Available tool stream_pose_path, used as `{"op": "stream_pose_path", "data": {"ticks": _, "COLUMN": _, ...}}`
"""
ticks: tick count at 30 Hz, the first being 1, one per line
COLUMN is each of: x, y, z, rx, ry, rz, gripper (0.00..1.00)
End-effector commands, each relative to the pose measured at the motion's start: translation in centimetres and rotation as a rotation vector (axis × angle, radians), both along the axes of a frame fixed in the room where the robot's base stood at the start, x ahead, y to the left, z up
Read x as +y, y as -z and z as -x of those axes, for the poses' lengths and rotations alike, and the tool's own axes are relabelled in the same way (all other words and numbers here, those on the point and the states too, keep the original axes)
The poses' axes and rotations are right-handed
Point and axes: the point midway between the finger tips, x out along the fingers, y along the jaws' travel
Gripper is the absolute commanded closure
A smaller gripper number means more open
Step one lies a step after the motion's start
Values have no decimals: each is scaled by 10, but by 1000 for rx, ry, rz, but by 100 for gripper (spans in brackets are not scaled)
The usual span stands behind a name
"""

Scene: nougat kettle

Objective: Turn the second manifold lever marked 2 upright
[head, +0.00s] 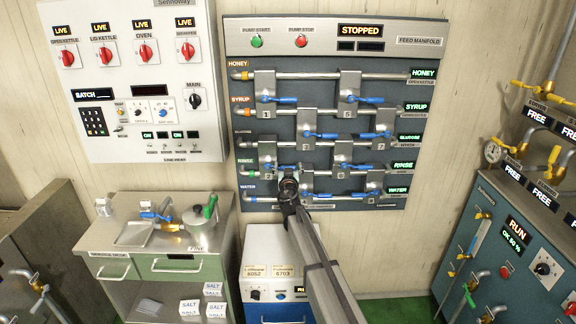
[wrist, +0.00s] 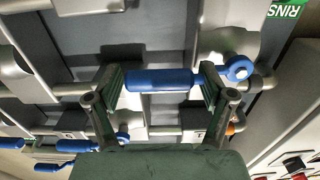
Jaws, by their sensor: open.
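The feed manifold (head: 400,130) is a dark panel of pipes and valves with blue levers. The plate marked 2 (head: 268,177) is in the rinse row at the lower left, and a blue lever (head: 284,167) by it lies roughly sideways, partly hidden by my gripper (head: 289,184). In the wrist view a blue lever (wrist: 160,80) lies flat across the picture, its round pivot end (wrist: 238,69) at the right. My gripper (wrist: 162,90) is open, one finger near each end of the handle. I cannot tell whether the fingers touch it.
Other blue levers sit close by, such as those marked 1 (head: 278,98) and 5 (head: 364,98). A control cabinet (head: 130,85) hangs at the left, above a sink counter (head: 165,262). A white unit (head: 268,240) stands below the panel.

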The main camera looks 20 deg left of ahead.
Motion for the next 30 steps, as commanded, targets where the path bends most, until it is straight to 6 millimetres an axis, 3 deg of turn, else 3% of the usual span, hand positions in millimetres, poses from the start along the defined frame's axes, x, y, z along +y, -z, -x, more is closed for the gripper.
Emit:
{"op": "stream_pose_path", "data": {"ticks": 10, "x": 1, "y": 0, "z": -3, "rx": 0, "ry": 0, "rz": 0, "gripper": 19}}
{"op": "stream_pose_path", "data": {"ticks": 17, "x": 1, "y": 0, "z": -3, "rx": 0, "ry": 0, "rz": 0, "gripper": 100}}
{"op": "stream_pose_path", "data": {"ticks": 25, "x": 5, "y": -1, "z": -1, "rx": -6, "ry": -5, "rz": 12, "gripper": 100}}
{"op": "stream_pose_path", "data": {"ticks": 30, "x": 19, "y": -6, "z": 8, "rx": -28, "ry": -19, "rz": 60, "gripper": 100}}
